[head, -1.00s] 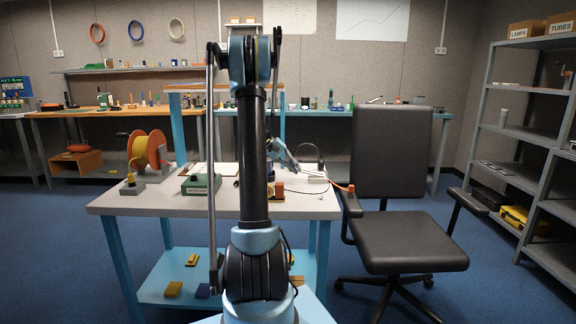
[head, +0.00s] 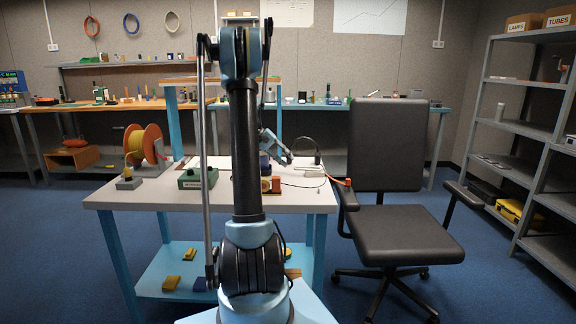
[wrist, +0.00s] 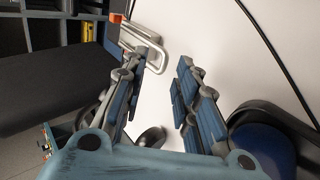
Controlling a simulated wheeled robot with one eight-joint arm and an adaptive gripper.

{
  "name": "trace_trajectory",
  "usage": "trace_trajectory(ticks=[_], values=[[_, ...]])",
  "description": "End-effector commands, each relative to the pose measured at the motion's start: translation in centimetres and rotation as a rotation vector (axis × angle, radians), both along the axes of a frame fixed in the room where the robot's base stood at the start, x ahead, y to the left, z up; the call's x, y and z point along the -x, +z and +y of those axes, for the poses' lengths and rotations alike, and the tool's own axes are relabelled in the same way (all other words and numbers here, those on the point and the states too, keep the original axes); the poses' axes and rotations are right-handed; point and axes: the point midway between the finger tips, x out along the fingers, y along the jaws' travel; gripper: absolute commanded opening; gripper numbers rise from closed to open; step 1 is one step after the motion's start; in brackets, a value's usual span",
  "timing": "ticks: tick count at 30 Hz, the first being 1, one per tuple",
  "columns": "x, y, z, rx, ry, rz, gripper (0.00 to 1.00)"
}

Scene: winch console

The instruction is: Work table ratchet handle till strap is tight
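The likely table ratchet (head: 312,170) is a pale metal piece near the right edge of the white-topped table (head: 130,197). In the wrist view a bent metal loop handle (wrist: 148,42) with an orange piece at its end lies beyond the left finger, which overlaps its near part. A thin orange strap or cord (head: 340,181) shows at the table's right edge; I cannot tell how tight it is. My gripper (wrist: 165,75) is open and empty, its fingers apart over the white tabletop. In the head view my gripper (head: 284,153) is just left of the metal piece, partly behind my arm.
An office chair (head: 388,145) stands close against the table's right side. A green box (head: 197,178), an orange reel (head: 145,143) and a small orange-brown block (head: 271,185) are on the table. A dark cable (wrist: 275,45) and a dark round object (wrist: 265,145) lie on the right in the wrist view.

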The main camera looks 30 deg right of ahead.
Motion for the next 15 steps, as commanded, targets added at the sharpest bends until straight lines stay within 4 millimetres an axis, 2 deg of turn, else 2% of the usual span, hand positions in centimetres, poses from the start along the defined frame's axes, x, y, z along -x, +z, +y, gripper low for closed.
trace_trajectory(ticks=[9,15], values=[[-1.9,4.1,4.0,0.000,0.001,0.000,0.28],[-2.6,5.5,5.3,0.000,0.001,0.001,0.28]])
